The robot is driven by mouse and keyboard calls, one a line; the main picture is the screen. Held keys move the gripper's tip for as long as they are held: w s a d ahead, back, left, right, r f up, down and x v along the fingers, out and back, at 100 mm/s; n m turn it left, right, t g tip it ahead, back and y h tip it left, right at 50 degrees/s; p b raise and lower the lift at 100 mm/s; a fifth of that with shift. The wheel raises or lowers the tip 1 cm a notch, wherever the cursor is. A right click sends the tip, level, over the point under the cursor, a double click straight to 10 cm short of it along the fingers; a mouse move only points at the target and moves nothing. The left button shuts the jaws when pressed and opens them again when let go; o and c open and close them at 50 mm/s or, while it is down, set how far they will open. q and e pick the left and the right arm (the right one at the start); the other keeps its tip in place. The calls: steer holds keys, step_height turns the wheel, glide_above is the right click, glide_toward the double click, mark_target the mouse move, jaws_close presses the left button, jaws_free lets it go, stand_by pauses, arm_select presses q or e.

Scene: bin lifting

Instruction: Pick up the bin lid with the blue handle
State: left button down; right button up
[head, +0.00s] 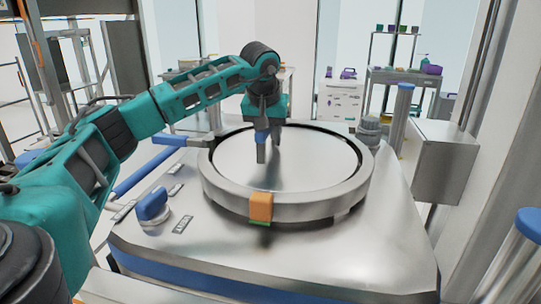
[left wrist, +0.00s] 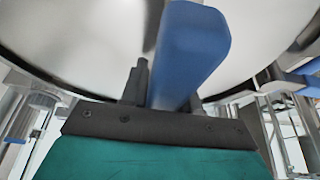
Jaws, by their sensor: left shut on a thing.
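The bin lid (head: 225,165) is a round, shiny metal disc. It lies inside the thick grey ring (head: 325,207) at the top of the bin. I cannot tell whether it is raised at all. My left gripper (head: 269,152) points down over the lid from the far side of its middle. In the left wrist view, a blue handle (left wrist: 195,45) stands between the dark fingers, and the left gripper is shut on it. In the head view the fingers mostly hide this handle. My right gripper is not in view.
An orange latch (head: 260,207) sits on the ring's front. A blue knob (head: 152,205) and a blue lever (head: 168,139) are on the left. A grey box (head: 440,160) and blue-topped posts stand at right. Shelves (head: 405,75) are behind.

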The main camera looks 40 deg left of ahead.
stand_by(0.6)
arm_select(q)
steer(key=shift+r, duration=0.25)
steer(key=shift+w+r+b, duration=0.1)
steer(key=shift+r+b, duration=0.05)
steer(key=shift+b, duration=0.3)
step_height(320, 180, up, 20)
steer(key=p, duration=0.4)
steer(key=shift+p, duration=0.4)
steer(key=shift+r, duration=0.1)
step_height(320, 180, up, 8)
steer(key=p, duration=0.2)
steer(key=shift+r, duration=0.15)
stand_by(0.7)
